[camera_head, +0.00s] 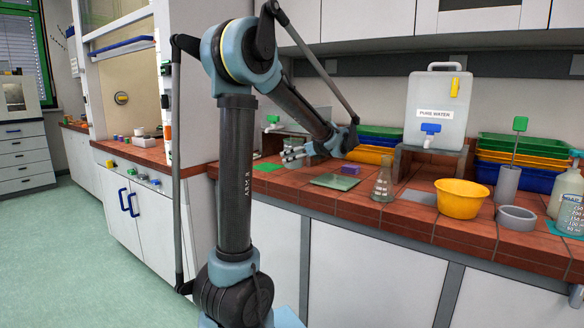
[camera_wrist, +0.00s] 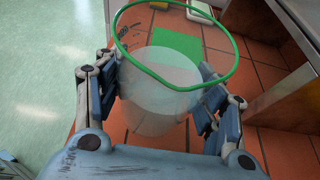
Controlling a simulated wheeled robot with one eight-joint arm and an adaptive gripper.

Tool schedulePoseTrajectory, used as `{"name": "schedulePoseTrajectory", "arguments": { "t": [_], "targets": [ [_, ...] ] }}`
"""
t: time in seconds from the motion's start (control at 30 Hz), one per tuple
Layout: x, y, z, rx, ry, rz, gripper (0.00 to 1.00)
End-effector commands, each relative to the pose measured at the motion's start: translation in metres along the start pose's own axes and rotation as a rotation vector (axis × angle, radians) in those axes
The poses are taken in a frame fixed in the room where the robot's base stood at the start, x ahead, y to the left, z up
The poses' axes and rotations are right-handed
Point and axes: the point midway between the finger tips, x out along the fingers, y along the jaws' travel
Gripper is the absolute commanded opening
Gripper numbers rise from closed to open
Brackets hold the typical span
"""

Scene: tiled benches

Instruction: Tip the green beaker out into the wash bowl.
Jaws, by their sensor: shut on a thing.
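The green beaker, a clear vessel with a green rim (camera_wrist: 122,38), stands between the two fingers of my gripper (camera_wrist: 162,82) in the wrist view. The fingers are shut on its sides. Its contents cannot be made out. In the head view my gripper (camera_head: 296,153) is over the left part of the bench, and the beaker is too small to make out clearly there. The wash bowl, a yellow bowl (camera_head: 462,200), stands on the bench to the right, well apart from my gripper.
A conical flask (camera_head: 382,184) stands between my gripper and the yellow bowl. A purple box (camera_head: 350,170) and a flat green plate (camera_head: 335,181) are nearer. A green mat (camera_wrist: 178,45) lies by the beaker. A grey dish (camera_head: 516,217) stands right of the bowl.

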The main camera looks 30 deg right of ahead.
Motion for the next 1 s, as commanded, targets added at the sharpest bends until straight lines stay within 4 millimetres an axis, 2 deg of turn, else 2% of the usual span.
{"name": "schedulePoseTrajectory", "arguments": {
  "t": [0.17,0.43,0.87,0.9,0.97,1.0],
  "targets": [
    [0.004,-0.001,-0.008,0.0,-0.001,0.0,0.3],
    [0.015,-0.001,-0.036,0.0,-0.001,0.0,0.3],
    [0.017,0.0,-0.041,0.0,-0.001,0.0,0.3],
    [0.017,0.0,-0.041,0.0,0.0,0.0,0.68],
    [0.017,0.0,-0.041,0.0,0.0,0.0,0.82],
    [0.017,0.0,-0.041,0.0,0.0,0.0,0.84]
  ]
}}
